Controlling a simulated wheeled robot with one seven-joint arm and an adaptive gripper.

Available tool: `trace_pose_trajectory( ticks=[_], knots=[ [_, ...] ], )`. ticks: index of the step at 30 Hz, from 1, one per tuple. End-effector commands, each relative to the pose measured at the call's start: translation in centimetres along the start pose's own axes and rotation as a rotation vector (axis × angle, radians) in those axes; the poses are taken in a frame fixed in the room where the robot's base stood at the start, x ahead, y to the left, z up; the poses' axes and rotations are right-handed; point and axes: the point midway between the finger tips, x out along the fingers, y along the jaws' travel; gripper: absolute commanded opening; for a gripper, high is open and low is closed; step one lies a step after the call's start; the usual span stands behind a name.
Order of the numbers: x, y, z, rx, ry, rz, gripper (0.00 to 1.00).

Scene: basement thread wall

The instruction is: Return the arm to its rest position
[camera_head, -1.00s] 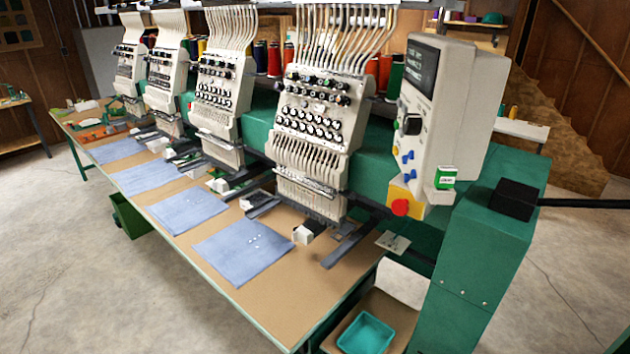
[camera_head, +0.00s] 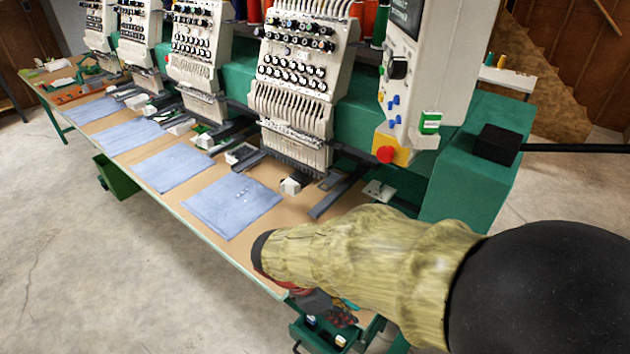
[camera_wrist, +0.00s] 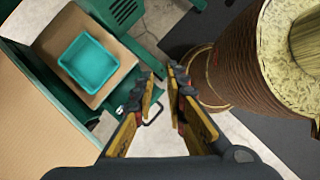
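My arm reaches in from the right of the head view, its pale yellow sleeve in front of the table's near end. My gripper's fingers are not clearly visible there, at the lower end of the arm. In the wrist view my gripper (camera_wrist: 164,74) points downward, its two fingers apart by a narrow gap with nothing between them. A teal tray (camera_wrist: 88,62) lies on a brown shelf to the left of the fingers, apart from them.
The embroidery machine (camera_head: 292,85) stands behind a long table (camera_head: 262,262) with blue cloths (camera_head: 232,204). A green crate (camera_head: 310,338) with small items is below the table's near end. Open concrete floor lies at the left front.

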Motion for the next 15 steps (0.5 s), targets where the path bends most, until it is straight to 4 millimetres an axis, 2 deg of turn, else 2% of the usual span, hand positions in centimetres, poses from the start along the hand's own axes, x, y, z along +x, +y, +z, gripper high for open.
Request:
trace_pose_trajectory(
  ticks=[1, 6, 15],
  knots=[
    [-0.7, -0.3, 2.0, 0.115, 0.051, 0.0, 0.14],
    [-2.5, -2.0, 6.8, 0.486, 0.209, -0.006, 0.14],
    [-5.4, -6.0, 13.8, 1.135, 0.48, -0.013, 0.14]
  ],
)
